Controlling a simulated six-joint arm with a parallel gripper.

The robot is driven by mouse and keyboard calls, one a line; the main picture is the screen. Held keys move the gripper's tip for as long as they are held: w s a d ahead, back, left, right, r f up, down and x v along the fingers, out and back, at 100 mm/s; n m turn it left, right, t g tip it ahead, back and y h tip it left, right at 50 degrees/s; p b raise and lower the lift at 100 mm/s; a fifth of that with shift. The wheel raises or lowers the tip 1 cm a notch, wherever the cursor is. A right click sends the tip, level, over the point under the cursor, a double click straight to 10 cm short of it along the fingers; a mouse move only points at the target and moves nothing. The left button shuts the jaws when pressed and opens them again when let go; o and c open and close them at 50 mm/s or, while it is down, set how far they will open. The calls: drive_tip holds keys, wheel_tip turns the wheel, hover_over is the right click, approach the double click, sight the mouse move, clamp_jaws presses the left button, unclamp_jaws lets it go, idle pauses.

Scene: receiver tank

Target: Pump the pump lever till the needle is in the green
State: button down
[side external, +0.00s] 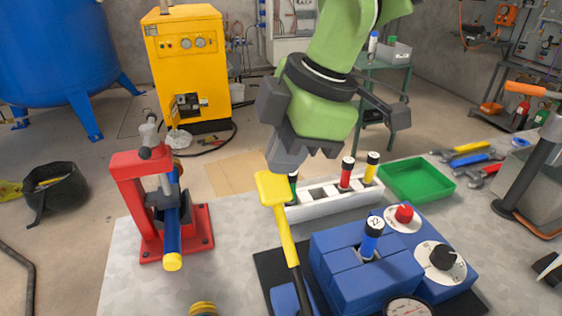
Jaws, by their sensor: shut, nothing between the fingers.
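The pump lever (285,236) is a yellow handle with a wide flat top on a dark rod, standing up and leaning a little to the left at the front of the bench. My gripper (284,160) is shut and empty. Its grey fingertips are right at the top end of the lever; I cannot tell whether they touch it. The gauge (408,307) is a round dial cut off by the bottom edge of the picture. Its needle and green zone cannot be read.
Behind are a white rack (305,211) and a green tray (417,180). A red clamp (130,190) stands left.

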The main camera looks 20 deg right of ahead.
drive_tip(key=shift+w+f, duration=0.45)
drive_tip(key=shift+f, duration=0.25)
drive_tip(key=shift+w+f, duration=0.4)
drive_tip(key=shift+f, duration=0.25)
drive_tip(key=shift+w+f, duration=0.2)
drive_tip(key=shift+f, duration=0.1)
drive_tip(key=w+f, duration=0.4)
drive_tip(key=f, duration=0.4)
drive_tip(key=shift+w+f, duration=0.2)
drive_tip(key=shift+f, duration=0.15)
wheel_tip(320, 180, up, 14)
hover_over(273, 182)
drive_tip(key=w+d, duration=0.4)
drive_tip(key=w, duration=0.2)
drive_tip(key=shift+a, duration=0.15)
